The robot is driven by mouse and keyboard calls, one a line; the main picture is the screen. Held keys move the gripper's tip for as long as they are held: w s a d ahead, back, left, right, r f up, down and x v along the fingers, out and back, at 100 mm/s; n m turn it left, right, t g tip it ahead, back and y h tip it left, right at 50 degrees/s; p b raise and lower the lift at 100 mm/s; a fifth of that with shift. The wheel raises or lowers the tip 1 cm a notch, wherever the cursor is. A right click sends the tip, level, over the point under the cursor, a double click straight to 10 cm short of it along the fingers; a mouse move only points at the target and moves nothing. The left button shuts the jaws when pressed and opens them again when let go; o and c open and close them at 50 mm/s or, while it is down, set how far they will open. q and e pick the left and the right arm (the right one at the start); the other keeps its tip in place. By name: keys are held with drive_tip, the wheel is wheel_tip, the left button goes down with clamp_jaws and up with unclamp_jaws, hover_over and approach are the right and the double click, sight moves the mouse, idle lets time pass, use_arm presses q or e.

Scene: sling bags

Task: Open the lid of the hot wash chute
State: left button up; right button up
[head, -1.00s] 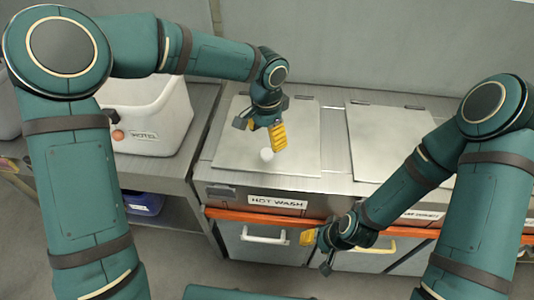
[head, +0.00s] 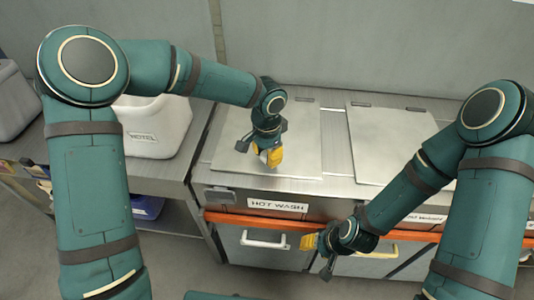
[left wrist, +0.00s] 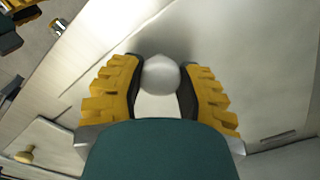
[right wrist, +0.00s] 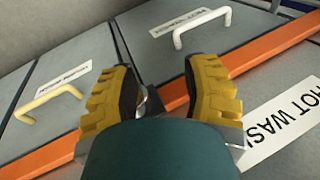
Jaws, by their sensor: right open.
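The hot wash lid (head: 298,140) is a flat grey metal plate on the counter, lying closed behind the HOT WASH label (head: 277,206). Its round pale knob (left wrist: 161,75) sits between the yellow fingers of my left gripper (head: 268,157), with a pad against each side in the left wrist view. In the head view the fingers hide part of the knob. My right gripper (head: 318,250) is open and empty in front of the orange rail, to the right of the label.
A second flat lid (head: 390,140) lies to the right. An orange rail (head: 290,222) runs along the front, above doors with a white handle (head: 262,243) and a yellow handle (head: 378,252). A white HOTEL bin (head: 160,125) stands on the left counter.

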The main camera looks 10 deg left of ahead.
use_arm(q)
clamp_jaws()
drive_tip(key=shift+w+r+p, duration=0.15)
drive_tip(key=shift+r+p, duration=0.65)
drive_tip(key=shift+p, duration=0.25)
drive_tip(key=w+r+g+p, duration=0.3)
drive_tip(key=r+p, duration=0.4)
drive_tip(key=p, duration=0.1)
drive_tip(key=w+r+g+p, duration=0.4)
drive_tip(key=r+p, duration=0.3)
drive_tip(key=p, duration=0.2)
drive_tip(key=shift+w+r+p, duration=0.2)
drive_tip(key=shift+r+p, duration=0.1)
drive_tip(key=shift+r, duration=0.05)
use_arm(e)
wheel_tip(320, 180, up, 20)
drive_tip(key=w, duration=0.1)
drive_tip(key=shift+w+d+r+t, duration=0.2)
drive_tip(key=shift+d+r+t, duration=0.05)
drive_tip(key=shift+d+t, duration=0.1)
